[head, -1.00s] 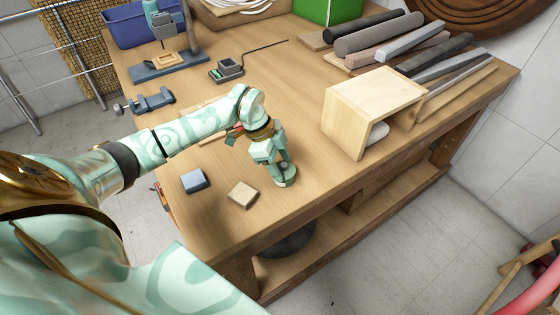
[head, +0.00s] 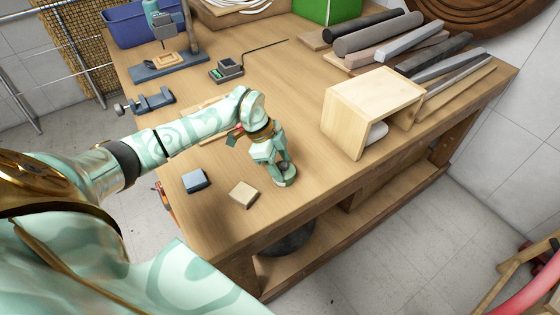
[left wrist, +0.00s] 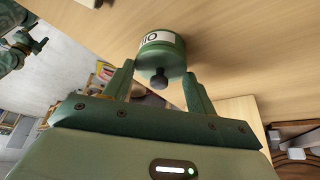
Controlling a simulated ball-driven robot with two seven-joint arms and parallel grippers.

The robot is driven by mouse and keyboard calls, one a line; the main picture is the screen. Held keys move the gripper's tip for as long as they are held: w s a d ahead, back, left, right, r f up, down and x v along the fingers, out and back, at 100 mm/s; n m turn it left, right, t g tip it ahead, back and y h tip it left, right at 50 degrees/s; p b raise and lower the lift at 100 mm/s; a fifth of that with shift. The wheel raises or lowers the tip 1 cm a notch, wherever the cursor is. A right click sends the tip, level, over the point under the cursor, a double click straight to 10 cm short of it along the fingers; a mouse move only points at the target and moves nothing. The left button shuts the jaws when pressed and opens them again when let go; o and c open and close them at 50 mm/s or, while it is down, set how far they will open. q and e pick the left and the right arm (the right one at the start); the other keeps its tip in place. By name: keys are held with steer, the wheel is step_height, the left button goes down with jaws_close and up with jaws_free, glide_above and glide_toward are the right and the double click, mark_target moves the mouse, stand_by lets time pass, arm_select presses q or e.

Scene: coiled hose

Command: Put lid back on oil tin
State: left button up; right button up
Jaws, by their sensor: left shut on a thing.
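The oil tin (left wrist: 156,42) is a short green cylinder with a white label whose letters look upside down in the left wrist view. In the head view only part of the tin (head: 287,180) shows, standing on the bench under my left gripper (head: 279,164). In the left wrist view the green lid (left wrist: 161,67), with a dark knob, is between the fingers of my left gripper (left wrist: 160,80), which is shut on it. The lid lines up with the tin's top and looks to touch it; whether it is fully seated I cannot tell.
A blue-grey block (head: 195,181) and a beige block (head: 243,194) lie near the bench's front left edge. An open wooden box (head: 350,118) stands to the right. Several bars (head: 412,52) lie at the back right. The bench between the tin and the box is clear.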

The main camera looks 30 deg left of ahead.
arm_select(q)
steer(key=shift+p, duration=0.3)
stand_by(0.5)
steer(key=shift+f, duration=0.1)
steer(key=o, duration=1.4)
steer(key=shift+o, duration=0.2)
step_height(320, 180, up, 7)
steer(key=p, duration=0.7)
